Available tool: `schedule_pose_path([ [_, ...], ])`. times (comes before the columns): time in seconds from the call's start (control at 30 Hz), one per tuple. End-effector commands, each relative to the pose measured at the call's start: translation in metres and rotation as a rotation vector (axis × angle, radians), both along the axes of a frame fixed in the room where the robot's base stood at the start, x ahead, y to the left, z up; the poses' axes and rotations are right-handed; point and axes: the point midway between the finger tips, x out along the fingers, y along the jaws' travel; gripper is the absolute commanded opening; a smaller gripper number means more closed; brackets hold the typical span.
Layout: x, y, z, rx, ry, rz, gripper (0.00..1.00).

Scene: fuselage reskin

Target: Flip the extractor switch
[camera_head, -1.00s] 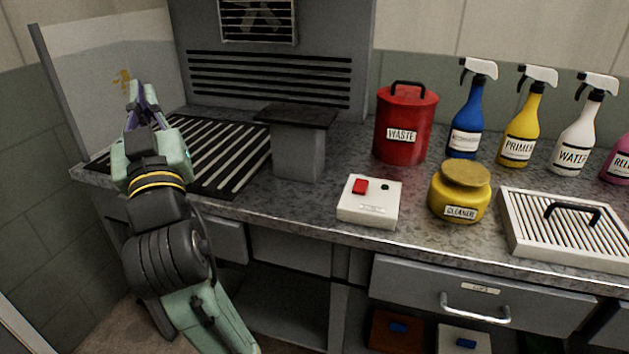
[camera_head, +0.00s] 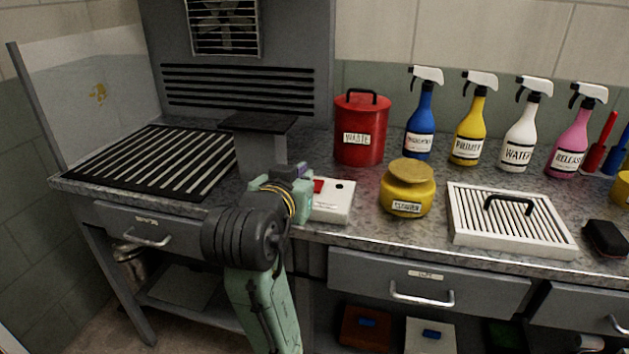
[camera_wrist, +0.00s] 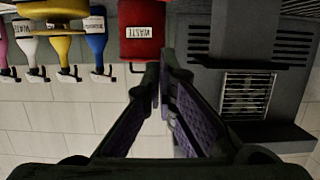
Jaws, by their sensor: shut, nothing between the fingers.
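The white switch box (camera_head: 333,205) sits on the counter near its front edge, with a red rocker switch (camera_head: 318,186) and a small dark green light on top. My gripper (camera_head: 300,172) is at the left side of the box in the head view, and my wrist covers the box's left part. Whether the fingers touch the box cannot be told. In the wrist view my gripper (camera_wrist: 163,72) shows purple-padded fingers converging, with nothing between them. The extractor fan (camera_head: 224,26) sits behind a grille on the back panel; it also shows upside down in the wrist view (camera_wrist: 246,95).
A red waste can (camera_head: 361,130) stands behind the box, and a yellow cleaner jar (camera_head: 407,188) stands to its right. A grey pedestal (camera_head: 262,150) is just behind my gripper. Several spray bottles line the back. A white slatted panel (camera_head: 470,215) lies farther right.

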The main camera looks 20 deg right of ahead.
Motion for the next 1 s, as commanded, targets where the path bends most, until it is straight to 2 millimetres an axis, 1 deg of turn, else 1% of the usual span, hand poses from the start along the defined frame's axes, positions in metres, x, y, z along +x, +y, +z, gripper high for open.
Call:
schedule_pose_path([
  [0.17, 0.001, 0.000, 0.000, -0.001, 0.000, 0.001, 0.00],
  [0.27, 0.007, -0.004, -0.001, -0.002, 0.001, 0.000, 0.00],
  [0.37, 0.018, -0.012, -0.005, -0.001, 0.004, 0.000, 0.00],
  [0.47, 0.034, -0.024, -0.009, 0.000, 0.005, -0.002, 0.00],
  [0.73, 0.081, -0.055, -0.023, -0.001, 0.004, 0.000, 0.00],
  [0.8, 0.081, -0.054, -0.036, 0.001, 0.003, 0.002, 0.00],
  [1.0, 0.081, -0.054, -0.058, -0.001, 0.002, 0.002, 0.00],
])
